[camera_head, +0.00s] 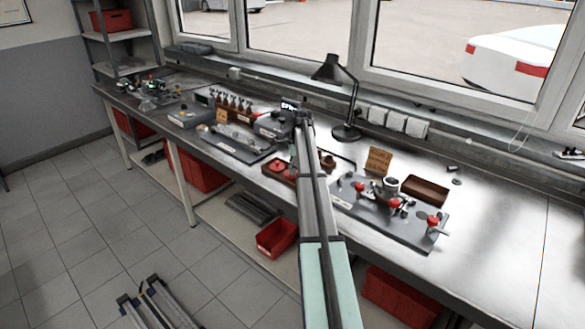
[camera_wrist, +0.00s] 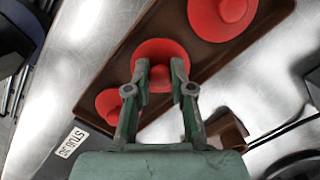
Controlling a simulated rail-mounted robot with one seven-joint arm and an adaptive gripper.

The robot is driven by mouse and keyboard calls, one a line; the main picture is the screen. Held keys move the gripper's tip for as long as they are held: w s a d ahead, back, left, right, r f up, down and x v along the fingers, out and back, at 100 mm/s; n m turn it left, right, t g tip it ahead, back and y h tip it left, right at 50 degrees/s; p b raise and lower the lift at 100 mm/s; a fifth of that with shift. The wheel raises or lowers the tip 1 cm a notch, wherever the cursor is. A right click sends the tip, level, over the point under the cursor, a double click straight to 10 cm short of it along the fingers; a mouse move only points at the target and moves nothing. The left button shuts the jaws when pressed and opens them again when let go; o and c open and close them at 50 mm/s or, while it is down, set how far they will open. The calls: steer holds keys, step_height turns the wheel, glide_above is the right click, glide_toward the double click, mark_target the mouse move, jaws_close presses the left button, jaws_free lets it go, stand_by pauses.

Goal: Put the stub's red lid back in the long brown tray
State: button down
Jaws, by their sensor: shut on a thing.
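The long brown tray (camera_wrist: 128,61) runs diagonally across the wrist view; part of it shows left of my arm in the head view (camera_head: 270,176). My gripper (camera_wrist: 160,77) is shut on the knob of a red lid (camera_wrist: 147,50) over the middle of the tray. I cannot tell whether this lid touches the tray floor. A larger red lid (camera_wrist: 221,15) lies in the tray at upper right, and a smaller one (camera_wrist: 112,104) lies at lower left. In the head view my arm hides the gripper and part of the tray.
A label reading STUB (camera_wrist: 72,142) is beside the tray. A brown block (camera_wrist: 226,132) stands close to the right finger.

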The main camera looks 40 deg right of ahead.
steer(key=shift+f, duration=0.1)
steer(key=c, duration=1)
jaws_free()
steer(key=r+b, duration=0.1)
steer(key=r, duration=0.3)
steer(key=d+r, duration=0.1)
steer(key=r, duration=0.3)
steer(key=s+r+b, duration=0.1)
steer(key=r, duration=0.3)
steer(key=shift+d+b, duration=0.25)
steer(key=shift+b, duration=0.1)
